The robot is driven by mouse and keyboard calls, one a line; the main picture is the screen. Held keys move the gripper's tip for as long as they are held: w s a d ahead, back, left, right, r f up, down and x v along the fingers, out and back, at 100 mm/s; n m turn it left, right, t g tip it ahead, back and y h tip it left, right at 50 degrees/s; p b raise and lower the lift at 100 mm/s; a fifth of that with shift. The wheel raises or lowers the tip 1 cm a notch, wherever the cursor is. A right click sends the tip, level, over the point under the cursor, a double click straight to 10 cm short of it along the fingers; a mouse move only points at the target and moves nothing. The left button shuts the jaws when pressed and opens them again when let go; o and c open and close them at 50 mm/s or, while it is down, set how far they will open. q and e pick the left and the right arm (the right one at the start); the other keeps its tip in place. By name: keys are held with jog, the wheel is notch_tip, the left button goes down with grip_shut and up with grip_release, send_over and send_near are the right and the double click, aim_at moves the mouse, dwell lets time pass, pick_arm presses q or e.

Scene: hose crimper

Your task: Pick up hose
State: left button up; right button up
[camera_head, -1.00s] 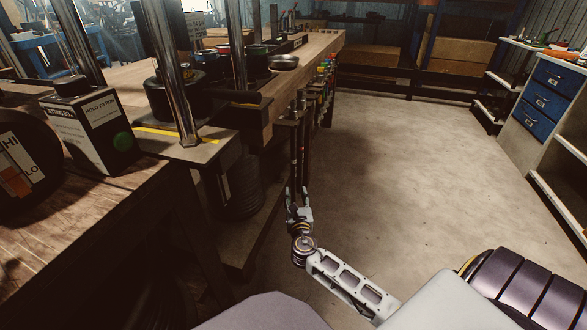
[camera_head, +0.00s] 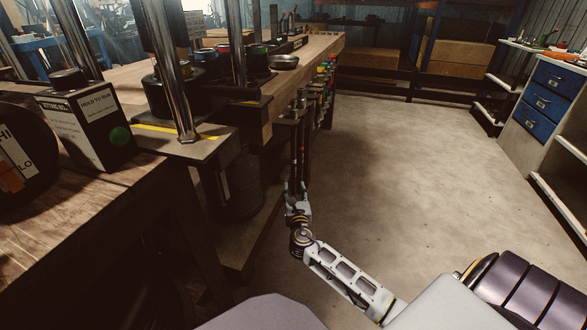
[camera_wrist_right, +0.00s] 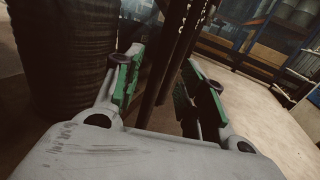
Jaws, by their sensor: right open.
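Long, thin dark lengths that look like hanging hose (camera_head: 298,150) hang upright beside the bench end. They also show in the right wrist view (camera_wrist_right: 166,70), where dark strips run down between the fingers. I cannot tell one length from another there. My right gripper (camera_head: 297,187) is at the lower part of these lengths. In the wrist view, its green-padded fingers (camera_wrist_right: 158,92) are apart, one on each side of the dark strips, with no clear grip on them. The lower ends are hidden behind the gripper body. My left gripper is not in view.
A dark ribbed coil or drum (camera_head: 243,190) stands on the shelf under the bench, close left of the gripper; it looms in the wrist view (camera_wrist_right: 75,60). The crimper's steel columns (camera_head: 168,70) and a control box (camera_head: 88,128) are at left. The floor (camera_head: 430,170) at right is clear.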

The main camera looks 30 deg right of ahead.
aim_at(294, 188)
jog(key=shift+w+d+f+b, duration=0.25)
jog(key=shift+w+b, duration=0.1)
jog(key=shift+w, duration=0.3)
jog(key=shift+b+x, duration=0.4)
jog(key=shift+x, duration=0.7)
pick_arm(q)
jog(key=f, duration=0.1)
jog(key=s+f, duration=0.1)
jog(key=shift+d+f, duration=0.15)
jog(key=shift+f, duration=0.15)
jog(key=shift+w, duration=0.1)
pick_arm(e)
jog(key=shift+c, duration=0.2)
jog(key=c, duration=0.5)
grip_shut()
jog(key=shift+r, duration=0.1)
